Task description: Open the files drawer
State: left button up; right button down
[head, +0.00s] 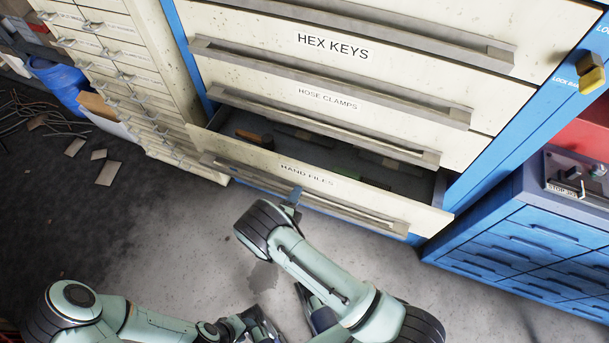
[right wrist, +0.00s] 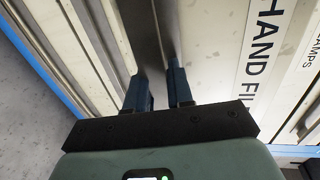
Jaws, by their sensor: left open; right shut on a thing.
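The hand files drawer (head: 240,155) is the lowest cream drawer of the blue cabinet and stands partly pulled out, its inside showing. Its label reads "HAND FILES". A long grey bar handle (head: 350,211) runs across its front. My right gripper (head: 294,196) is on this handle near its middle. In the right wrist view its two blue fingers (right wrist: 160,84) are shut on the grey bar (right wrist: 148,35), beside the label. My left gripper (head: 250,326) is low in the head view, apart from the cabinet and partly hidden at the frame's bottom edge; it is open.
Closed drawers labelled "HEX KEYS" (head: 370,55) and "HOSE CLAMPS" (head: 300,103) are above. A brown block (head: 254,138) lies in the open drawer. A blue low cabinet (head: 530,235) stands at right, a small-drawer cabinet (head: 110,50) at left. The floor in front is mostly clear.

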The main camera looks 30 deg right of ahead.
jog(key=f+v, duration=0.2)
jog(key=v, duration=1.1)
jog(key=shift+s+a+f, duration=0.2)
jog(key=shift+s+a, duration=0.05)
jog(key=shift+a, duration=0.1)
jog(key=c, duration=1.2)
grip_release()
jog(key=shift+o, duration=0.2)
pick_arm(q)
jog(key=shift+a, duration=0.1)
